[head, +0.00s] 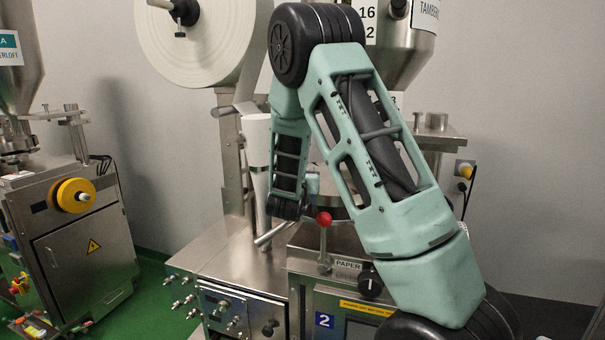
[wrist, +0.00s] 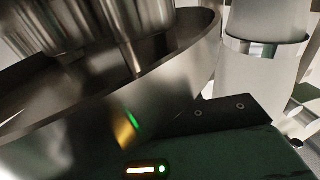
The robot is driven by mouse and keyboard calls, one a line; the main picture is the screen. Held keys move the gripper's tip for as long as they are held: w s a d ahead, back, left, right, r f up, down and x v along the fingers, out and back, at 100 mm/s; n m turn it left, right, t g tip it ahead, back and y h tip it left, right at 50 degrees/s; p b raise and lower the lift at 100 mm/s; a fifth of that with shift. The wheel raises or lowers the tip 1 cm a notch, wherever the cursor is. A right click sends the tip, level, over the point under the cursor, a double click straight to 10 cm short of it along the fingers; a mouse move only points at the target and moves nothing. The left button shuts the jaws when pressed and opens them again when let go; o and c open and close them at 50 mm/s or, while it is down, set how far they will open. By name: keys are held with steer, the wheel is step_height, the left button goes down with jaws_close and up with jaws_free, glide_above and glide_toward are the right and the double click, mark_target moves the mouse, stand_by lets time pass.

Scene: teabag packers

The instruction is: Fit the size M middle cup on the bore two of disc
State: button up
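A round steel part with a raised curved rim (wrist: 190,62) fills the upper left of the wrist view. It may be the disc, but I cannot make out its bores. In the head view a round steel edge (head: 338,200) shows in part behind my arm. Shiny upright metal parts (wrist: 120,28) stand inside the rim in the wrist view. I cannot pick out the size M middle cup in either view. My gripper's fingers are hidden; the dark green body with small lights at the bottom of the wrist view seems to be mine. Whether it holds anything does not show.
A red-knobbed lever (head: 324,218) stands in front of the machine's round part. A white paper roll (head: 200,45) hangs above left, and a white paper tube (head: 257,150) stands below it. A steel hopper (head: 405,50) is behind my arm. Another machine (head: 85,250) stands at left.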

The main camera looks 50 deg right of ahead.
steer(key=o, duration=0.3)
steer(key=shift+o, duration=0.2)
steer(key=b+v, duration=0.5)
steer(key=v, duration=1.2)
steer(key=shift+a, duration=0.2)
steer(key=shift+f, duration=0.1)
